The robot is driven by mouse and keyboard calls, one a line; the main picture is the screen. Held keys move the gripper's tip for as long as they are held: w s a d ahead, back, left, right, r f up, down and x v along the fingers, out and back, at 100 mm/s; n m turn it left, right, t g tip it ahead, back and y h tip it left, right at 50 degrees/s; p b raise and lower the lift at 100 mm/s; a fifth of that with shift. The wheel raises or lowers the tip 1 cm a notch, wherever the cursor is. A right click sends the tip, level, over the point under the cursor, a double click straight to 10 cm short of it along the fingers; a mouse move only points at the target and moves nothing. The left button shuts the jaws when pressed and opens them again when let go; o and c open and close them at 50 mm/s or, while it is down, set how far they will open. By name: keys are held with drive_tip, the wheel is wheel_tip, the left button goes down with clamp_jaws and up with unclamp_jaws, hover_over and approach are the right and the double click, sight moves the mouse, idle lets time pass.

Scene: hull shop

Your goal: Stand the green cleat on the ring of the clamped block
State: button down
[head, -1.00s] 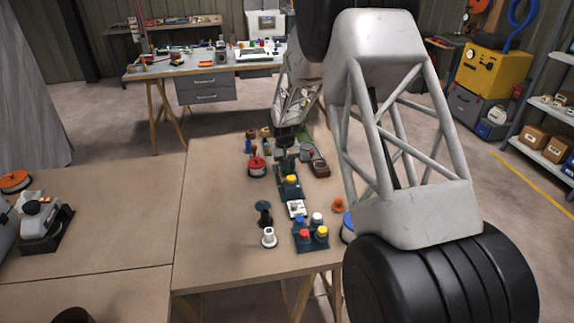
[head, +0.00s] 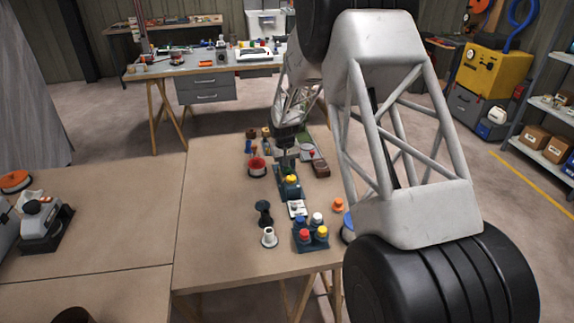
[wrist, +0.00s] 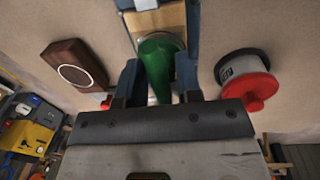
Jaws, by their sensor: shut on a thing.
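The green cleat (wrist: 158,66) is between the two fingers of my gripper (wrist: 158,84) in the wrist view. The gripper is shut on it. The cleat's far end overlaps the grey ring (wrist: 181,39) on the pale wooden block (wrist: 172,16), which sits in a blue clamp (wrist: 193,22). I cannot tell whether the cleat touches the ring, and the cleat hides much of it. In the head view my gripper (head: 287,152) is just behind the dark clamp (head: 291,190); the cleat is mostly hidden there.
A dark brown block with a pale ring (wrist: 76,66) lies left. In the head view, a tray with coloured knobs (head: 310,242) stands nearer.

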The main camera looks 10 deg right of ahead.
drive_tip(key=shift+f, duration=0.35)
drive_tip(key=c, duration=1.1)
unclamp_jaws()
drive_tip(key=shift+a+r, duration=0.2)
drive_tip(key=shift+r, duration=2.5)
drive_tip(key=shift+a+r, duration=0.2)
drive_tip(key=shift+r, duration=2.5)
